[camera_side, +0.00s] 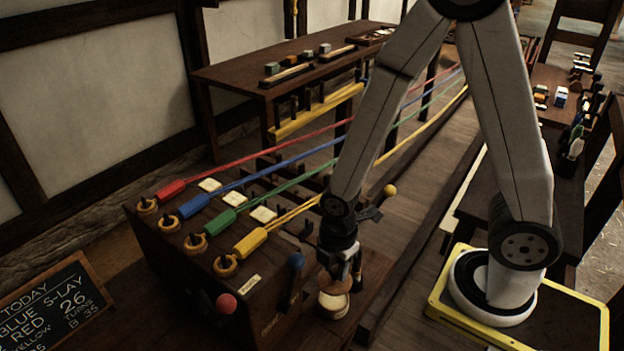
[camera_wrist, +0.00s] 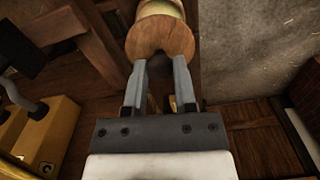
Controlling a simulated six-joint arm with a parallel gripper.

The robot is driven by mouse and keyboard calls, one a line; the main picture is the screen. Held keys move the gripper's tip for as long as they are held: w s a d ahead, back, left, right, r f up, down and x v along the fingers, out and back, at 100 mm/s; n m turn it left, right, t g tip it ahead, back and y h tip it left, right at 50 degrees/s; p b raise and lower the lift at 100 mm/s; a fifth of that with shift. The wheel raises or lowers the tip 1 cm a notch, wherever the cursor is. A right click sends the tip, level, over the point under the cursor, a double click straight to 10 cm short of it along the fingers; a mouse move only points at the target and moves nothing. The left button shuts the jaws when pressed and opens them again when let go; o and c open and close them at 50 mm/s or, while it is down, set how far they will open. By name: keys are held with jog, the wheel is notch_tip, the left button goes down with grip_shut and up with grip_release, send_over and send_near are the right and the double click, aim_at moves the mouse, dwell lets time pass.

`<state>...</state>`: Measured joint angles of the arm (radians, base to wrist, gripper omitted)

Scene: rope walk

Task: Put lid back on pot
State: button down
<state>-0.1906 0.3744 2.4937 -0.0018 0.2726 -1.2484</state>
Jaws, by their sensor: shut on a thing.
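The lid is a round wooden disc (camera_side: 333,285), held in my gripper (camera_side: 343,268) just above the pale pot (camera_side: 333,304). The pot stands on the wooden ledge at the right end of the dark bench. In the wrist view my gripper's two fingers (camera_wrist: 160,68) close in at the near side of the lid (camera_wrist: 160,36). The pot (camera_wrist: 162,9) shows beyond the lid at the top edge, partly covered by it. The lid looks tilted in the side view. I cannot tell whether lid and pot touch.
A blue-knobbed lever (camera_side: 296,261) and a red knob (camera_side: 226,304) stand left of the pot. Four coloured ropes run from hooks on the bench (camera_side: 185,270) to the back. A yellow-knobbed lever (camera_side: 389,190) rises behind my wrist.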

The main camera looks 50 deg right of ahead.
aim_at(335, 281)
jog(key=shift+f, duration=2.55)
jog(key=shift+f, duration=0.15)
dwell(0.5)
grip_release()
dwell(0.5)
jog(key=shift+r, duration=3.5)
